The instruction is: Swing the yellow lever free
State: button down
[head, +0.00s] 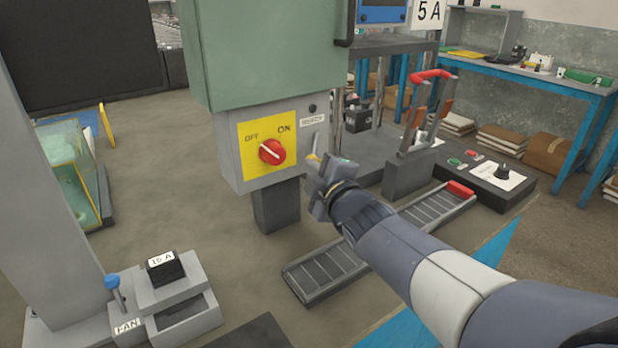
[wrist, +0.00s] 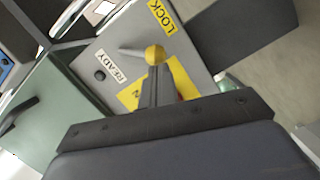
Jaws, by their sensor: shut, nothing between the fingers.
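The yellow lever has a round yellow knob (wrist: 154,55) and a grey arm on the side of the grey switch box, between a READY label (wrist: 112,66) and a yellow LOCK label (wrist: 162,18). In the head view its yellow tip (head: 313,157) shows just beside my gripper (head: 318,185). My gripper is shut and empty, and in the wrist view its fingertips (wrist: 155,72) lie right below the knob. I cannot tell whether they touch it. The fingers hide part of the yellow plate behind.
The box front carries a red rotary switch (head: 271,152) marked OFF and ON. A green cabinet (head: 265,50) stands above it. A grey roller track (head: 325,272) lies on the floor below my arm. A red-handled frame (head: 430,105) stands to the right.

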jog(key=n+b, duration=0.1)
jog(key=b, duration=0.1)
jog(key=d+f+n+b, duration=0.1)
jog(key=n+b, duration=0.1)
jog(key=w+f+n+t+b, duration=0.1)
jog(key=b, duration=0.2)
jog(key=shift+w+d+n, duration=0.1)
jog(key=shift+d+n, duration=0.25)
jog(key=shift+n, duration=0.05)
